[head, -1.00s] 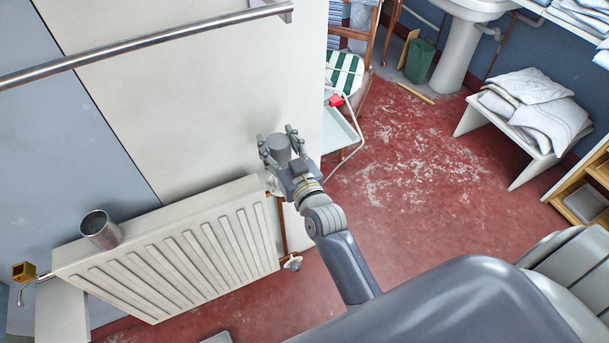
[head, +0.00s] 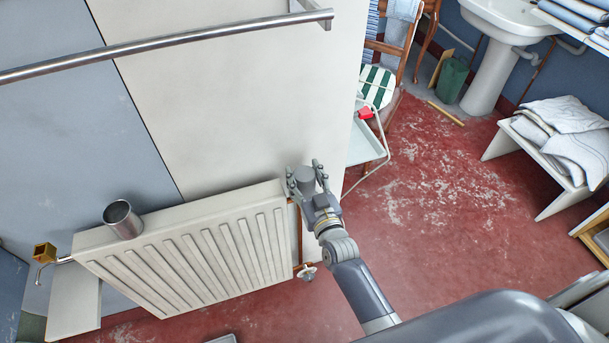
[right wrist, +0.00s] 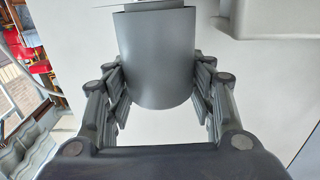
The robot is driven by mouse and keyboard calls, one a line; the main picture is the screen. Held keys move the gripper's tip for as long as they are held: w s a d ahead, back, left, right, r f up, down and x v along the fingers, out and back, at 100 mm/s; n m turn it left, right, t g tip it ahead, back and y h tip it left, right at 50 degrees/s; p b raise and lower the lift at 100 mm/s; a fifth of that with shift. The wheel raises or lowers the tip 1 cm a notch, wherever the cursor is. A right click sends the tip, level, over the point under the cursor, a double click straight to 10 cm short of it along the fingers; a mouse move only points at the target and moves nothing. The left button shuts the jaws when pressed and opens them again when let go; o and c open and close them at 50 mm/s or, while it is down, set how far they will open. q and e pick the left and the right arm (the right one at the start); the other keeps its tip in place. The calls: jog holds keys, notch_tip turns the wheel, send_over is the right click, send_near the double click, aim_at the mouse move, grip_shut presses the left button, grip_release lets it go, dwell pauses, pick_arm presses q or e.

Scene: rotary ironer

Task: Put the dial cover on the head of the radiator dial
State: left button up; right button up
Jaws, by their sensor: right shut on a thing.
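The dial cover, a plain grey cylinder (head: 305,178), is held in my right gripper (head: 306,176) beside the upper right end of the white radiator (head: 190,250). In the right wrist view the cover (right wrist: 155,60) stands between the two fingers of the gripper (right wrist: 160,100), which are shut on it. I cannot make out the radiator dial clearly; a thin pale edge shows at the cover's far end in the wrist view. Whether the cover touches the dial is hidden. My left gripper is not in view.
A metal cup (head: 123,219) stands on the radiator's left top. A brass box-like fitting (head: 45,253) is further left. A steel rail (head: 165,46) crosses above. A white valve (head: 306,272) sits low by a copper pipe. A tray cart (head: 366,145) stands behind the gripper.

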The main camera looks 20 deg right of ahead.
jog(key=shift+f, duration=0.35)
jog(key=o, duration=0.9)
jog(key=shift+c, duration=0.2)
jog(key=shift+r, duration=0.1)
jog(key=shift+r, duration=0.4)
jog(key=s, duration=1.2)
jog(key=shift+d, duration=0.2)
jog(key=shift+f, duration=0.15)
